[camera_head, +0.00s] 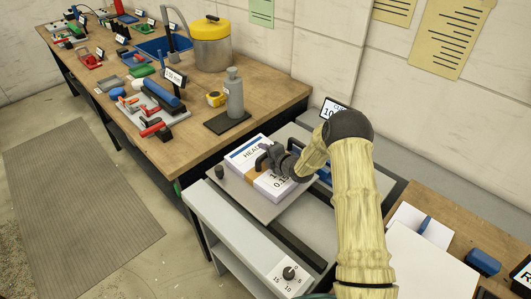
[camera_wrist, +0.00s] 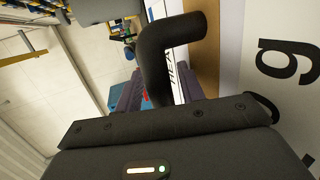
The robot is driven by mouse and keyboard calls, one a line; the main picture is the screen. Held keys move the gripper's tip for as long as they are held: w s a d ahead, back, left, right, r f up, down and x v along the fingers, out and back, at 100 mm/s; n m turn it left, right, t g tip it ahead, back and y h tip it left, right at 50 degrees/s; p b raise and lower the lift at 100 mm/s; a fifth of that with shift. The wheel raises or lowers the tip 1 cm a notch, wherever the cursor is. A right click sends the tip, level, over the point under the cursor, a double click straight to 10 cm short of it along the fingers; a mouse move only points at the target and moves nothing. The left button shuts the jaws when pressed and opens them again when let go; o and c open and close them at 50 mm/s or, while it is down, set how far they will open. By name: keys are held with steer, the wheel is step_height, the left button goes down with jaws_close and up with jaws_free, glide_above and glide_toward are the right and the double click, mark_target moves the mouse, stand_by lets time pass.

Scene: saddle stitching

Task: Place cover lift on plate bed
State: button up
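The cover lift (camera_head: 246,149) appears to be the white banded stack with a brown strap, "HEA" lettering and a dark loop handle. In the head view it appears to rest on a flat grey plate (camera_head: 247,202), seemingly the plate bed; its underside is hidden. My gripper (camera_head: 277,160) is at the handle, over the stack. In the wrist view the dark bent handle (camera_wrist: 168,50) lies between my two purplish fingers (camera_wrist: 157,92), which appear close against both sides. The stack's white printed face (camera_wrist: 270,60) fills the right of that view.
A grey machine front with a dial (camera_head: 289,273) stands before the plate. A small dark knob (camera_head: 220,172) is at the plate's left. The wooden bench (camera_head: 190,148) holds a grey bottle (camera_head: 234,95) and tools. Paper (camera_head: 425,265) lies on a table at right.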

stand_by(0.3)
steer(key=v, duration=1.2)
steer(key=shift+d, duration=0.1)
